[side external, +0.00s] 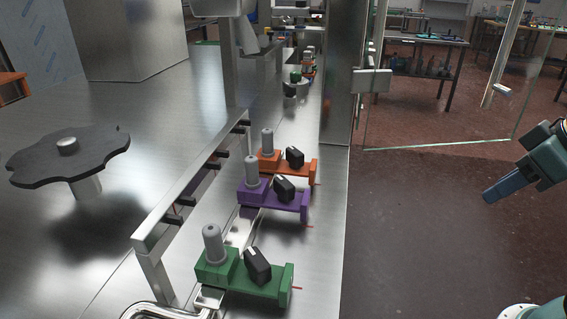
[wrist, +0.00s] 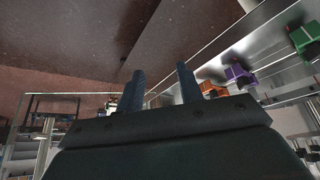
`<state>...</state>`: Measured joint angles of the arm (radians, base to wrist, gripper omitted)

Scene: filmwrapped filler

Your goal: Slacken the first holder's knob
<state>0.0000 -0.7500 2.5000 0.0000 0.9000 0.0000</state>
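Three holders stand in a row on the steel table: a green one (side external: 246,277), a purple one (side external: 275,199) and an orange one (side external: 290,166). Each carries a black knob, such as the green holder's knob (side external: 257,265), and an upright grey cylinder. I cannot tell which holder counts as first. The wrist view also shows the green (wrist: 305,42), purple (wrist: 239,76) and orange (wrist: 213,89) holders. My gripper (side external: 488,196) is at the right, over the floor and well apart from all three. Its two fingers (wrist: 160,72) are spread with nothing between them.
A metal rail (side external: 192,190) runs along the holders' left side. A dark lobed disc (side external: 100,155) stands farther left on the steel table (side external: 170,100). A glass panel (side external: 440,95) stands behind at the right. The floor between my gripper and the table is clear.

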